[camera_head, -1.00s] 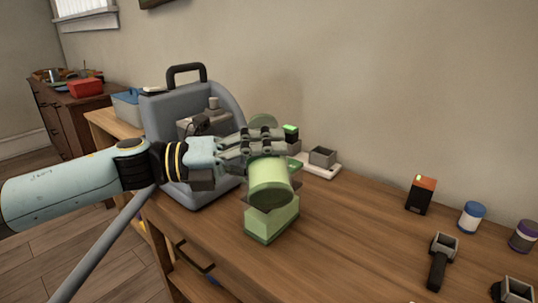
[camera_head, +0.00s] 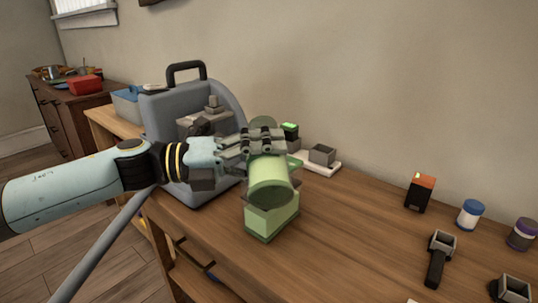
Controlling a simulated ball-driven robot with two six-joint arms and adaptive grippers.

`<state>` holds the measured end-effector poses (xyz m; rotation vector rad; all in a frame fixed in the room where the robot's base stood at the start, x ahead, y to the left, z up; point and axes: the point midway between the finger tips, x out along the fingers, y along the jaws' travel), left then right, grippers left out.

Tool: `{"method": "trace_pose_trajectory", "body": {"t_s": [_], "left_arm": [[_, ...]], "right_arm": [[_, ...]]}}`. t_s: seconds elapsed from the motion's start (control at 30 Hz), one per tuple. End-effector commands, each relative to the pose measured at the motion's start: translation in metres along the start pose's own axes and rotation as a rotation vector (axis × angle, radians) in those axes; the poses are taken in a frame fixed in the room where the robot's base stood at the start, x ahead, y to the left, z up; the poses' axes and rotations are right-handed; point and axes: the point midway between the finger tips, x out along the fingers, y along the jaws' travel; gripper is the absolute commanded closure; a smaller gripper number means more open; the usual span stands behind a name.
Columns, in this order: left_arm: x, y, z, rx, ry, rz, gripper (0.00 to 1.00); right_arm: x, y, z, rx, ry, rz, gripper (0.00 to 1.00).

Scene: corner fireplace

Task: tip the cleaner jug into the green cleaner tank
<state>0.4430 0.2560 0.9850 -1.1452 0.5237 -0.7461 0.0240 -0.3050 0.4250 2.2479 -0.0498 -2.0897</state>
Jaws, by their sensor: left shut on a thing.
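My left gripper (camera_head: 262,141) is shut on the cleaner jug (camera_head: 270,172), a pale green translucent vessel. It holds the jug tilted directly above the green cleaner tank (camera_head: 270,222), with the jug's lower end at the tank's upper opening. The tank is a box-shaped green container standing on the wooden table. The jug and fingers hide part of the tank's top, and I cannot tell whether liquid is flowing. My right gripper is not in view.
A grey machine (camera_head: 178,110) with a black handle stands behind my left gripper. A white charger base (camera_head: 318,164) lies behind the tank. The table between is clear.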

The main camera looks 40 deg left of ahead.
Motion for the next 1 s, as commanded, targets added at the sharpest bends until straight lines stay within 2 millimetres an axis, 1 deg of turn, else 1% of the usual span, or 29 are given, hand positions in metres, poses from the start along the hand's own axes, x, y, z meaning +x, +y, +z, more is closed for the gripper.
{"method": "trace_pose_trajectory", "body": {"t_s": [1.0], "left_arm": [[0.0003, -0.0007, -0.0013, -0.058, 0.000, -0.001, 0.91]], "right_arm": [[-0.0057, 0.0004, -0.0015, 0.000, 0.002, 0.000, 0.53]]}}
